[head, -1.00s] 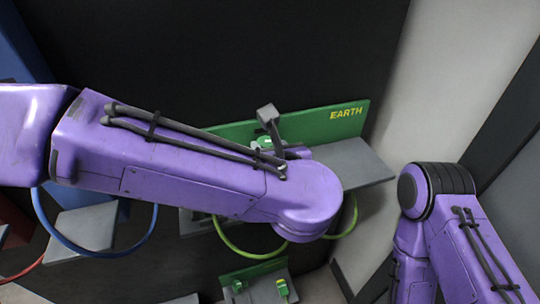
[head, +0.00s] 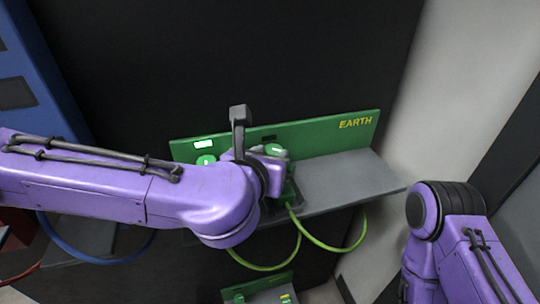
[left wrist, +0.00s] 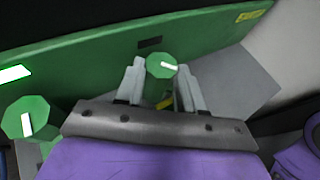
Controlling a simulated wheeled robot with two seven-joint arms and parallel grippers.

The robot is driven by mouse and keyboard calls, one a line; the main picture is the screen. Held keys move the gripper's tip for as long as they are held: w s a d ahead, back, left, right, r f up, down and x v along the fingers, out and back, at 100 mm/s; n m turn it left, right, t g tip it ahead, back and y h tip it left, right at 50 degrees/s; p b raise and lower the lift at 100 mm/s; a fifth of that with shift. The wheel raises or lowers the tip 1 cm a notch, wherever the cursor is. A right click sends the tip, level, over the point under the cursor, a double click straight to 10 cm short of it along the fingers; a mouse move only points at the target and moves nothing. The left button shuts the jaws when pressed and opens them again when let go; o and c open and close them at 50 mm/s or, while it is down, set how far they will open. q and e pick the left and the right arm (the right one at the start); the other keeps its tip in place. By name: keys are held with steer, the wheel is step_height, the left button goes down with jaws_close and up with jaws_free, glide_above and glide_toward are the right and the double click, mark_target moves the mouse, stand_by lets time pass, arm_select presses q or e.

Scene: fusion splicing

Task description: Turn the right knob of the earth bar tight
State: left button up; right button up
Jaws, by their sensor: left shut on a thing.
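The green earth bar (head: 325,135) has two green knobs. In the left wrist view, the right knob (left wrist: 160,66) stands between the two grey fingers of my left gripper (left wrist: 161,84), which is shut on it. The white mark on this knob lies nearly crosswise. In the head view, the right knob (head: 275,151) shows just past my left wrist, and the fingers are mostly hidden. The left knob (head: 206,161) is free. It also shows in the left wrist view (left wrist: 27,118), its mark close to upright. My right gripper is out of view.
A lit window (head: 205,143) sits above the left knob; the window (head: 268,138) above the right knob is dark. A grey shelf (head: 350,180) extends below the bar, its right part clear. Yellow-green cables (head: 325,243) hang under it. A blue unit stands at left.

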arm_select(q)
steer(key=o, duration=1)
steer(key=shift+o, duration=0.2)
steer(key=shift+y, duration=0.3)
